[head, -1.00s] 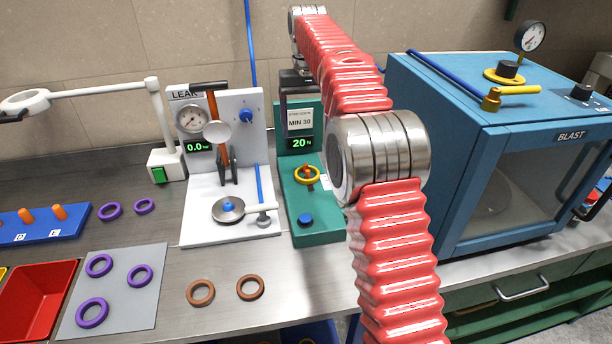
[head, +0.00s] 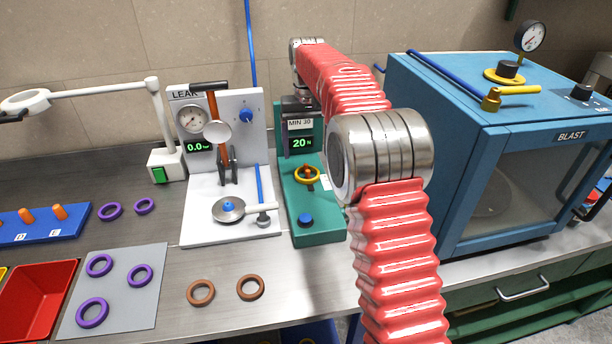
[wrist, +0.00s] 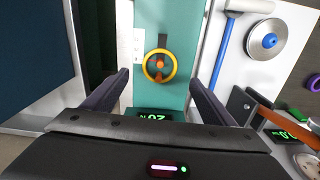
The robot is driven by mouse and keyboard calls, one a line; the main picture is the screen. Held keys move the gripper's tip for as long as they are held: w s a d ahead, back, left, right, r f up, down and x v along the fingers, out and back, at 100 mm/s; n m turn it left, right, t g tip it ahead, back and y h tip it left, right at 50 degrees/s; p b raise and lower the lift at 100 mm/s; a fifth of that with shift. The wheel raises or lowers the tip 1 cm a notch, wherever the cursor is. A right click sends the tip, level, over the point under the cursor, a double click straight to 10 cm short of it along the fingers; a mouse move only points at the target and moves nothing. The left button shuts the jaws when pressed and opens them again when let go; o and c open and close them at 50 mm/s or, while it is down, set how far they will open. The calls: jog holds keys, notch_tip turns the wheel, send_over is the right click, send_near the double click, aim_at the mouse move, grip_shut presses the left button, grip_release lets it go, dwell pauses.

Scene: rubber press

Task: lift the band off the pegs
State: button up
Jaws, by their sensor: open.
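The yellow band (head: 306,175) lies around the orange pegs (head: 309,184) on the green stretch tester (head: 325,225). In the wrist view the band (wrist: 148,65) is a round ring near the upper middle, with the orange pegs (wrist: 159,64) inside it. My gripper (wrist: 159,78) is open and empty. Its two dark fingers point towards the band, one on each side of it in the picture, apart from it. In the head view my gripper hangs above the band, in front of the tester's upright panel, and hides part of its label. The display reads 20 N.
The white leak tester (head: 205,215) stands close on the left, with a lever and a round plate. The blue blast cabinet (head: 470,115) stands on the right. Brown rings (head: 201,292), purple rings (head: 93,313) and a red tray (head: 37,300) lie at the front left.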

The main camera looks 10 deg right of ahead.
aim_at(308, 171)
jog(key=shift+f, duration=1)
jog(key=shift+f, duration=0.1)
jog(key=shift+s+f, duration=0.15)
jog(key=shift+f, duration=1.1)
jog(key=shift+s+f, duration=0.1)
jog(key=shift+f, duration=1.15)
jog(key=shift+c, duration=0.6)
jog(key=c, duration=1.1)
jog(key=shift+r, duration=0.1)
notch_tip(308, 171, up, 10)
